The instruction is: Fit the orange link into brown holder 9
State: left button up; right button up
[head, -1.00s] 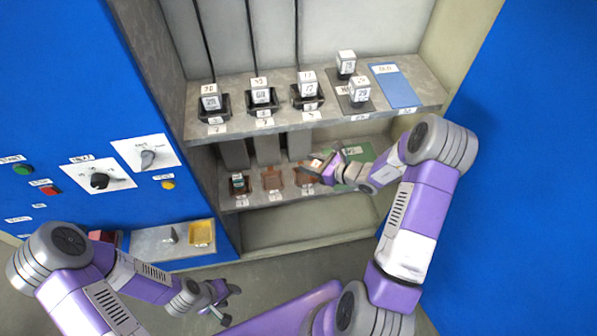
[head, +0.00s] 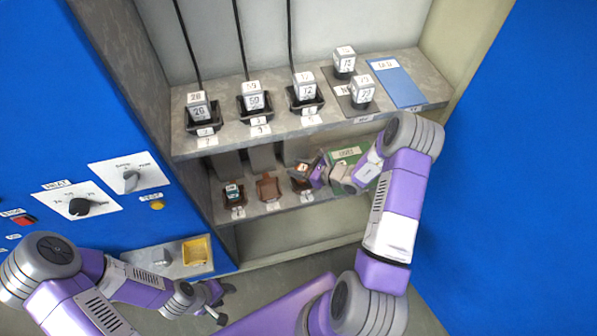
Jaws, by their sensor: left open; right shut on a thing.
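My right gripper (head: 320,171) reaches over the right part of the lower shelf. It is shut on a small dark piece with an orange mark (head: 303,168), which I take for the orange link. The piece is just above the right brown holder (head: 303,185) and partly hides it; I cannot tell whether they touch. The middle brown holder (head: 268,188) looks empty. The left brown holder (head: 234,197) has a dark piece with a pale blue mark in it. The holder numbers are too small to read surely. My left gripper (head: 217,300) is open and empty at the lower left.
The upper shelf (head: 218,133) overhangs the holders, with several grey labelled blocks in black stands and a blue mat (head: 398,85). A green mat (head: 345,155) lies behind my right gripper. A yellow tray (head: 196,251) and dial panels are at left.

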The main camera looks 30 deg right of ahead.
jog(key=shift+w+f, duration=0.1)
jog(key=shift+f, duration=0.6)
jog(key=shift+f+b, duration=0.4)
jog(key=shift+b, duration=0.05)
jog(key=o, duration=1.2)
jog(key=shift+r, duration=0.1)
jog(key=shift+r, duration=0.1)
